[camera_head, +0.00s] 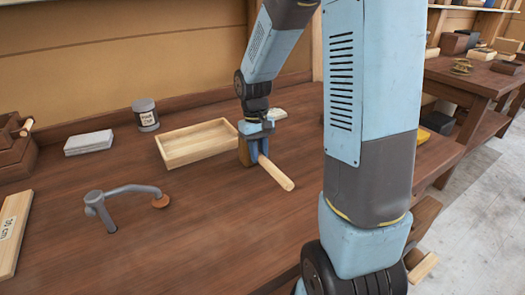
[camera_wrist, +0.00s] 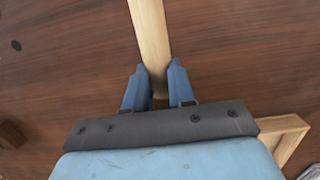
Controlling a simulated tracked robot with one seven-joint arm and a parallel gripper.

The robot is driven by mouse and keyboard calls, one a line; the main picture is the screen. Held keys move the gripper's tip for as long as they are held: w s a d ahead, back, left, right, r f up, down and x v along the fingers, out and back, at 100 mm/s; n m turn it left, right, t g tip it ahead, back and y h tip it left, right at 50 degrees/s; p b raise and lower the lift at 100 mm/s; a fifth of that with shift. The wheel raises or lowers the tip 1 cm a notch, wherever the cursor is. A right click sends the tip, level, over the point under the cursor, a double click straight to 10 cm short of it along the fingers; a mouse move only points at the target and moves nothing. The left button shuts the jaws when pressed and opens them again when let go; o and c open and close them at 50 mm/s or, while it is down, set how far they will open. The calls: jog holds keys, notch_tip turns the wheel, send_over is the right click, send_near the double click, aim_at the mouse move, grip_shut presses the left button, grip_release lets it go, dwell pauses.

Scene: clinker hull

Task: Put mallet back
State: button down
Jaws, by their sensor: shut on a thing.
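The mallet's pale wooden handle (camera_head: 281,177) points toward the front right in the head view. A brown block that looks like its head (camera_head: 245,152) shows beside my fingers. My gripper (camera_head: 260,153) is shut on the mallet, low over the bench right of the shallow wooden tray. In the wrist view the handle (camera_wrist: 150,38) runs from the top edge down between the blue fingers of my gripper (camera_wrist: 158,88). The mallet's head is hidden there. I cannot tell whether the mallet touches the bench.
The shallow wooden tray (camera_head: 166,157) looks empty; its corner shows in the wrist view (camera_wrist: 289,138). A metal holdfast (camera_head: 118,192) stands left on the bench. A labelled can (camera_head: 145,115), a grey stack (camera_head: 88,142) and a marked board (camera_head: 12,235) lie around. The front middle is clear.

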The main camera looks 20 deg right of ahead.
jog(key=shift+f, duration=0.25)
jog(key=c, duration=0.9)
grip_release()
jog(key=shift+o, duration=0.2)
jog(key=shift+s+r, duration=0.15)
jog(key=shift+r, duration=3.85)
jog(key=shift+r, duration=0.1)
jog(key=shift+s+r, duration=0.25)
jog(key=shift+r, duration=0.05)
jog(key=s+r+m+t, duration=0.1)
jog(key=s+r+t, duration=0.2)
jog(key=s+r, duration=0.3)
jog(key=s+d+r+m+t, duration=0.1)
jog(key=s+r+t, duration=0.3)
jog(key=s, duration=0.8)
jog(key=shift+r, duration=0.9)
